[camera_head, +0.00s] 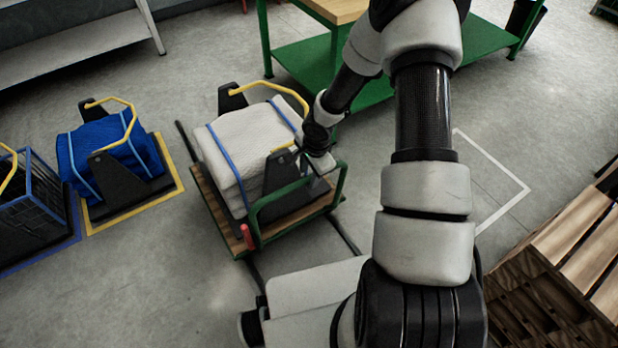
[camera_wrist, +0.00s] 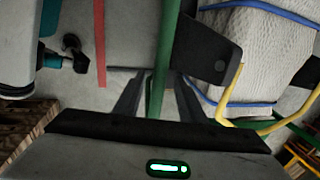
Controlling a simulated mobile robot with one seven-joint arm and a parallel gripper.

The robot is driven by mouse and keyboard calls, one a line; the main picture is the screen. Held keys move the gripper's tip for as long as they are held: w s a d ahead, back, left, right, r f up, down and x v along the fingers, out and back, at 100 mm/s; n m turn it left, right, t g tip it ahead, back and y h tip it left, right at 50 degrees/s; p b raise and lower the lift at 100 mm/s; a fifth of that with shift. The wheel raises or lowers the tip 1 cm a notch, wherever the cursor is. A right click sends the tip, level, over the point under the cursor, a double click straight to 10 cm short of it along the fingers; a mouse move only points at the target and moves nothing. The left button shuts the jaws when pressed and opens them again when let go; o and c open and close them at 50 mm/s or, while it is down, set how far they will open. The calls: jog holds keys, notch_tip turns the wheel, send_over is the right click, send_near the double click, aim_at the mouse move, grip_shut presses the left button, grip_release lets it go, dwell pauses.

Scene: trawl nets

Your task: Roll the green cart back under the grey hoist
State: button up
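The green cart has a wooden deck (camera_head: 219,216) and a green push handle (camera_head: 256,212) on its near side. It carries a white net bundle (camera_head: 238,150) with blue straps, held between black end plates with a yellow bar. My gripper (camera_head: 318,172) is at the handle, its fingers hard to make out in the head view. In the wrist view the green handle bar (camera_wrist: 160,60) runs between my two fingers (camera_wrist: 158,98), which stand apart with slim gaps beside the bar. The bundle (camera_wrist: 255,45) shows at right there. I see no grey hoist in either view.
A blue bundle (camera_head: 80,160) stands in a yellow floor outline (camera_head: 178,180) at left, beside a dark crate (camera_head: 30,215). A green workbench (camera_head: 300,58) stands behind the cart. A white floor outline (camera_head: 503,205) is bare at right; wooden pallets (camera_head: 560,240) are near it.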

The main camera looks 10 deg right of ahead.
jog(key=shift+w+f, duration=0.1)
jog(key=shift+f, duration=0.5)
grip_shut()
